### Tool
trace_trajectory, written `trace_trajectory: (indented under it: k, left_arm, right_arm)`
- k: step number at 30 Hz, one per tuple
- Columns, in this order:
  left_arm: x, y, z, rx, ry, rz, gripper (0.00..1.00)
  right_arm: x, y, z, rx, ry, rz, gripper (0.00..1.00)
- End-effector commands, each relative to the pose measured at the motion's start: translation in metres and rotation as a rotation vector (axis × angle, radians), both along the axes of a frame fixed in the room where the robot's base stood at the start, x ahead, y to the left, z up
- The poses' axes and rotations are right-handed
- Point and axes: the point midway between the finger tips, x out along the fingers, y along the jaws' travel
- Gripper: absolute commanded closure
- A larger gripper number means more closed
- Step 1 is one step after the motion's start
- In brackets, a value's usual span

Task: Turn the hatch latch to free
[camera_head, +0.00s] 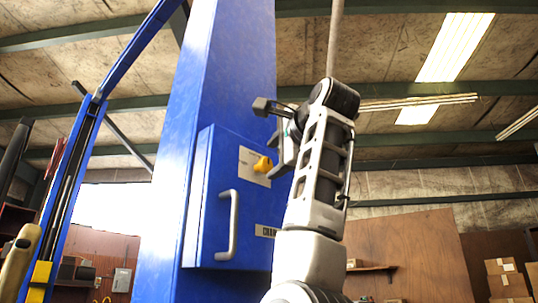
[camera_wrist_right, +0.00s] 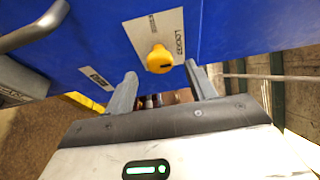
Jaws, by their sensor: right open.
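The hatch (camera_head: 209,194) is a blue box door on a blue column, with a grey bar handle (camera_head: 233,225). The latch is a yellow knob (camera_head: 262,165) on a pale plate (camera_head: 246,160) in the hatch's upper right. In the right wrist view the latch (camera_wrist_right: 159,60) shows ahead, near the gap between the fingertips. The plate (camera_wrist_right: 152,30) there carries lettering that seems to begin "LOCK". My right gripper (camera_head: 270,138) is open and empty, close to the latch; contact cannot be told. My left gripper is not in view.
The blue column (camera_head: 235,60) rises behind the hatch. A blue frame post (camera_head: 70,185) with a yellow block (camera_head: 41,272) stands at the left. Cardboard boxes (camera_head: 507,280) are far off at lower right. Open space lies right of my right arm.

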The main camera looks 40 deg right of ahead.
Motion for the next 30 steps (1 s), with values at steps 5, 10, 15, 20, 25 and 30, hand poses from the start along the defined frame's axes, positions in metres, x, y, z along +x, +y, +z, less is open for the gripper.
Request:
trace_trajectory:
  k: [5,10,15,20,25,30]
  left_arm:
    - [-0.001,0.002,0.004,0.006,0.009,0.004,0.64]
    - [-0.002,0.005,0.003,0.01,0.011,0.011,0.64]
    - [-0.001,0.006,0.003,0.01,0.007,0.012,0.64]
    - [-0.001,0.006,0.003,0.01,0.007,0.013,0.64]
    - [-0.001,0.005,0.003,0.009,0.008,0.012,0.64]
    - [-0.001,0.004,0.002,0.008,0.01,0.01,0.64]
  right_arm:
    - [0.025,-0.008,0.001,0.001,0.002,0.0,0.45]
    - [0.034,-0.011,0.0,0.0,0.001,0.0,0.45]
    - [0.035,-0.011,-0.001,0.001,0.0,0.0,0.45]
    - [0.035,-0.011,0.0,0.0,0.0,0.0,0.59]
    - [0.035,-0.011,0.0,0.0,0.0,0.0,0.89]
    - [0.034,-0.011,-0.001,-0.007,0.0,0.0,0.89]
